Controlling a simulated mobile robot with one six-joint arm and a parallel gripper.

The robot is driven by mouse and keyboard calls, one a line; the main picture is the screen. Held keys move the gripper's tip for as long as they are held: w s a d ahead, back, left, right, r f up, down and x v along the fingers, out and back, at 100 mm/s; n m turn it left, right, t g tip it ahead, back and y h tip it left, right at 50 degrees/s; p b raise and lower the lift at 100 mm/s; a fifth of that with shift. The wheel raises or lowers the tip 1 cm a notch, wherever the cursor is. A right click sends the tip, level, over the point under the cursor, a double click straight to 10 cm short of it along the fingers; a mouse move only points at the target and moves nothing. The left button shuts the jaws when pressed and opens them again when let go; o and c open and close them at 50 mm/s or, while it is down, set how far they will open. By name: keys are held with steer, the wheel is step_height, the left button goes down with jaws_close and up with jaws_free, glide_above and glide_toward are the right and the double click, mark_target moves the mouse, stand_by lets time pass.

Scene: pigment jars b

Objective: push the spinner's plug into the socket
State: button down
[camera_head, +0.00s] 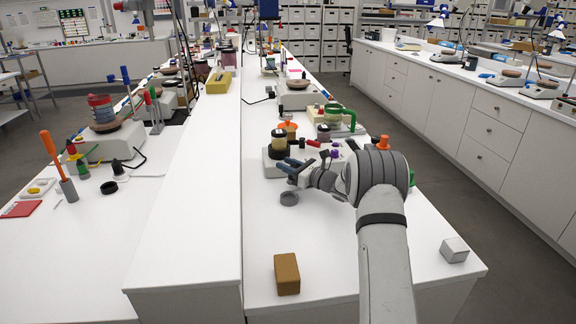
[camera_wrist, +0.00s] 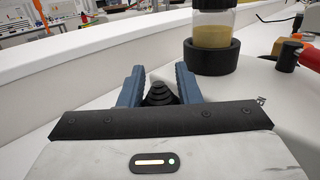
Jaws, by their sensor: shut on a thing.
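The plug cannot be made out in the head view. The spinner carries a jar of tan powder (camera_head: 279,139), which also shows in the wrist view (camera_wrist: 213,25) in a black ring holder (camera_wrist: 212,60). I cannot make out the socket.
A grey ring (camera_head: 289,198) lies just in front of my gripper. A brown block (camera_head: 287,276) and a grey block (camera_head: 454,250) lie nearer. A raised white ledge (camera_head: 196,190) runs along the left. Red and dark tools (camera_head: 318,144) lie behind the gripper.

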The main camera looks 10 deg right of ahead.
steer(key=shift+f+b, duration=0.4)
steer(key=shift+f, duration=0.15)
steer(key=c, duration=1)
jaws_free()
steer(key=shift+o, duration=0.2)
steer(key=b+v, duration=0.1)
steer(key=v, duration=0.7)
steer(key=shift+w, duration=0.1)
